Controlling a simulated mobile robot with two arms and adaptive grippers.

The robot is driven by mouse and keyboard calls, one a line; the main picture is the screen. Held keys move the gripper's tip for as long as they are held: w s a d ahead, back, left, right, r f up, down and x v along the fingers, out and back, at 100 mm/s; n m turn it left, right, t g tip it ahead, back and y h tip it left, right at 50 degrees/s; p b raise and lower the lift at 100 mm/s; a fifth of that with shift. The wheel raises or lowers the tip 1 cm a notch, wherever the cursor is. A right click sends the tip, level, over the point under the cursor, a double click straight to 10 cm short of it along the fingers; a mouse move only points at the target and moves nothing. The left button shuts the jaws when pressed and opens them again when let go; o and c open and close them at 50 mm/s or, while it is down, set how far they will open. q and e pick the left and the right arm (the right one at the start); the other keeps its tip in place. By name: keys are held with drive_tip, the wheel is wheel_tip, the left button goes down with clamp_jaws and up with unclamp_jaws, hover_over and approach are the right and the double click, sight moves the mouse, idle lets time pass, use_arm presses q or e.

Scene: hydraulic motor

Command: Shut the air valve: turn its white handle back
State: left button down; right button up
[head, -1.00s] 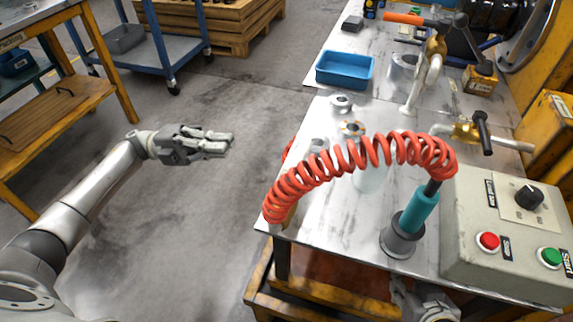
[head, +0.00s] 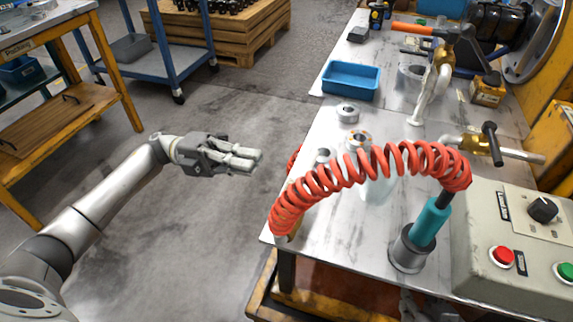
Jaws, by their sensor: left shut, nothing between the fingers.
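Two brass fittings with levers stand on the bench. The far fitting (head: 441,62) has an orange-handled lever and a pale whitish bar slanting down to the bench top. The near fitting (head: 478,146) has an upright black handle and a cream pipe to its right. I cannot tell for sure which is the air valve. My left gripper (head: 257,161) is shut and empty over the floor, left of the bench, well apart from both fittings.
A red coiled hose (head: 365,172) arches over the near bench, joined to a teal cylinder (head: 429,222). A control box (head: 500,225) with buttons and a knob fills the near right. A blue tray (head: 351,80) and metal rings lie further back.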

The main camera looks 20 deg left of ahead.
sight(301, 171)
use_arm(q)
drive_tip(key=x, duration=0.7)
drive_tip(key=shift+d, duration=0.3)
drive_tip(key=shift+d+r, duration=0.15)
drive_tip(key=shift+d, duration=0.3)
